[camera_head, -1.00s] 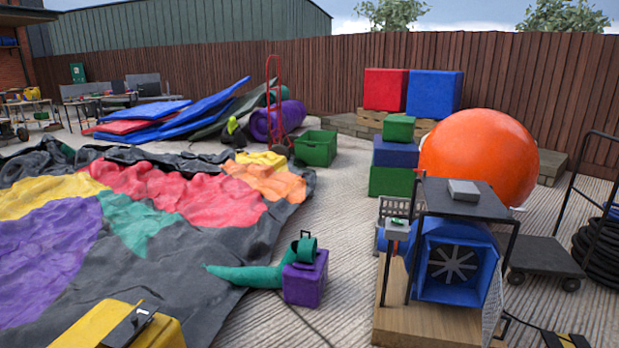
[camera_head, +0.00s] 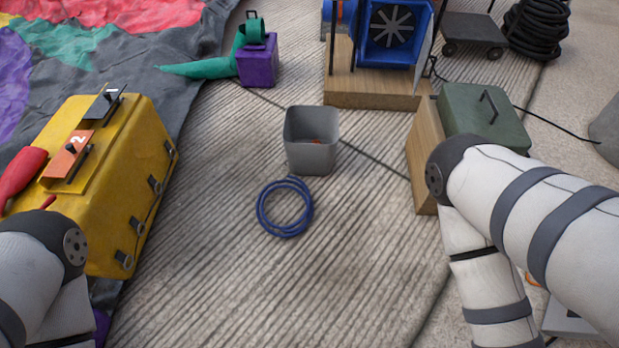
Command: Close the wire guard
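The blue blower (camera_head: 366,50) stands on a wooden base at the top of the view, and its upper part is cut off. The wire guard (camera_head: 428,55) looks like a thin pale panel at the blower's right edge, seen nearly edge-on. It stands swung out to the right, not across the fan. My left arm comes in at the lower left and my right arm at the right. Both run out of the bottom of the picture, so neither gripper shows.
A grey bin (camera_head: 311,150) and a coiled blue hose (camera_head: 285,207) lie on the ribbed ground. A yellow box (camera_head: 130,190) stands at left, a green case (camera_head: 478,118) on wood at right. A cart (camera_head: 470,35) and black coil (camera_head: 538,28) are behind. The middle ground is mostly free.

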